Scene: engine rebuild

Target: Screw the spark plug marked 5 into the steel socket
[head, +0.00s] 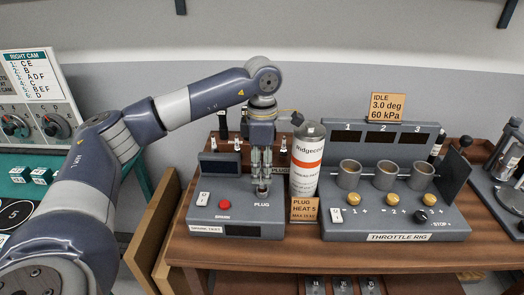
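My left gripper (262,184) points straight down over the spark test box (236,212), just above the spot marked PLUG. Its fingers are close together around a small, slim, dark piece, which looks like a spark plug. The fingers hide most of it, and I cannot read a mark on it. The steel socket is at or just below the fingertips and mostly hidden by them. I cannot tell whether the plug touches it or is seated in it. A card reading "PLUG HEAT 5" (304,209) stands right of the box. My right gripper is out of view.
A plug rack (283,146) stands behind the gripper. A tall spray can (307,165) stands close on its right. A microscope-like device (508,165) is at the far right. A control panel (35,100) is at left.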

